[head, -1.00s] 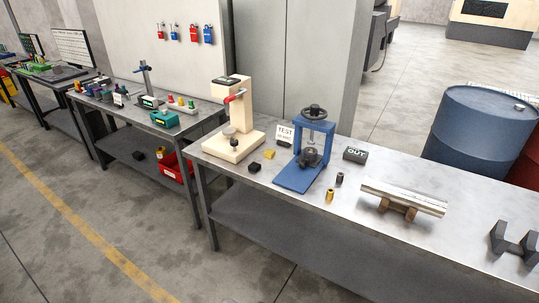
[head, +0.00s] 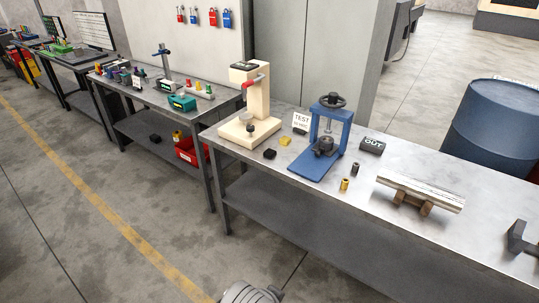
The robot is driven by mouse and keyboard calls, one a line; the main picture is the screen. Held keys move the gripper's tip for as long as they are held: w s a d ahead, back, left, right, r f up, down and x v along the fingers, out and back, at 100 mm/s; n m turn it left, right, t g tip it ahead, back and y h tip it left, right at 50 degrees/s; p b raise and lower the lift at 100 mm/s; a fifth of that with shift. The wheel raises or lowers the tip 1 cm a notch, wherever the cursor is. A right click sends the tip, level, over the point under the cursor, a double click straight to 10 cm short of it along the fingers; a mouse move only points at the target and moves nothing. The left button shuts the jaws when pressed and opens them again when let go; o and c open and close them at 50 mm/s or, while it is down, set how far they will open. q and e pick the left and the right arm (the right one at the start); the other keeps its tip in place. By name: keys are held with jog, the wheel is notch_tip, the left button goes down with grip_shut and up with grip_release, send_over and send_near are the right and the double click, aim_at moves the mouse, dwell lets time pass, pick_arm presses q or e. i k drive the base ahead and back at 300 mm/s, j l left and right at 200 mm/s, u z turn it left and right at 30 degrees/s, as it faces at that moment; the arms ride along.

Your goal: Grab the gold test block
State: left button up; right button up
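A small gold block (head: 285,141) lies on the grey metal bench (head: 480,180) in the head view. It sits between the cream press-like tester (head: 250,95) and the blue press (head: 330,135), in front of the white TEST sign (head: 300,121). A black block (head: 270,154) lies just to its front left. A brass-coloured cylinder (head: 345,184) stands further right, in front of the blue press. Neither gripper shows. A grey rounded part at the bottom edge shows no fingers.
A black OUT block (head: 372,146), a dark cylinder (head: 355,169) and a metal bar on wooden supports (head: 420,193) are on the bench. A blue barrel (head: 495,130) stands behind it. A second bench (head: 130,105) stands to the left. Floor in front is clear.

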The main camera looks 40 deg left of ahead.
aim_at(285, 140)
jog(key=j+u, duration=0.1)
jog(key=u, duration=0.6)
jog(key=i+j+u, duration=0.65)
jog(key=i+u, duration=0.3)
jog(key=i+l, duration=0.25)
jog(key=i, duration=0.15)
jog(key=i+l, duration=0.2)
jog(key=i, duration=0.25)
